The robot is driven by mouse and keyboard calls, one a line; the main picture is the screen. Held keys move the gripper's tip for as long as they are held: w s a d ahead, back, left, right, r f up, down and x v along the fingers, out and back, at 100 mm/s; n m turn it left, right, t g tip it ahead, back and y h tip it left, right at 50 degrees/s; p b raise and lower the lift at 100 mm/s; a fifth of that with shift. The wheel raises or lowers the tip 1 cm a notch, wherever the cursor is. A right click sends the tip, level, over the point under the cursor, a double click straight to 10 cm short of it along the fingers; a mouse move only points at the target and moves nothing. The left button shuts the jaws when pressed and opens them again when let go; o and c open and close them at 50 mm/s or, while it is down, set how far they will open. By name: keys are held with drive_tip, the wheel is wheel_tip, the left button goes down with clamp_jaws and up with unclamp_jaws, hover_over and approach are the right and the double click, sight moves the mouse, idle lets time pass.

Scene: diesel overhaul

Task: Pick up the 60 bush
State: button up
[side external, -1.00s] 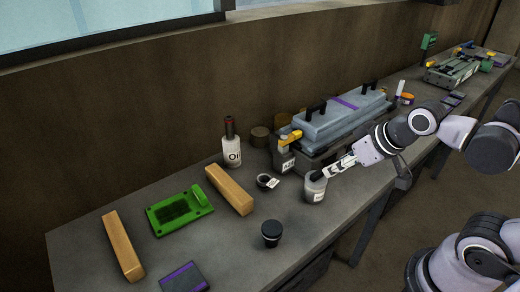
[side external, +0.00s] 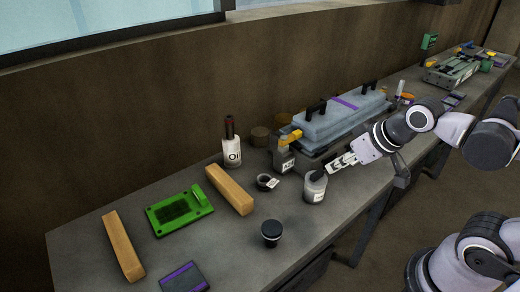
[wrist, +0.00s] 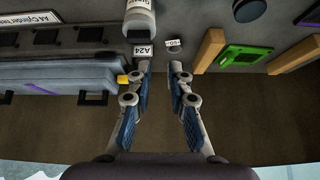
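The 60 bush appears to be the small dark ring (side external: 265,181) with a white tag, lying on the bench left of a white-grey pot. In the wrist view the ring (wrist: 174,46) lies just beyond the fingertips, and its tag seems to read 60 upside down. My gripper (side external: 331,168) is above and right of the pot in the side view, apart from the ring. In the wrist view my gripper (wrist: 161,66) is open, with nothing between its fingers.
The pot (side external: 315,190) and the A24-labelled block (side external: 285,162) stand near the ring. A wooden bar (side external: 229,190), an oil bottle (side external: 231,150) and a black-topped cup (side external: 271,233) are around it. The long grey-blue cover (side external: 340,118) stands behind.

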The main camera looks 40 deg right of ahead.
drive_tip(key=w+r+m+g, duration=0.2)
drive_tip(key=w+m, duration=0.2)
drive_tip(key=w, duration=0.2)
drive_tip(key=m+g+h, duration=0.1)
drive_tip(key=m+g, duration=0.4)
drive_tip(key=m, duration=0.7)
hover_over(260, 177)
drive_tip(key=a, duration=0.1)
wheel_tip(260, 177, down, 10)
drive_tip(key=shift+d+f, duration=0.2)
drive_tip(key=shift+f, duration=2.3)
drive_tip(key=shift+d+f, duration=0.15)
drive_tip(key=shift+f, duration=2.3)
clamp_jaws()
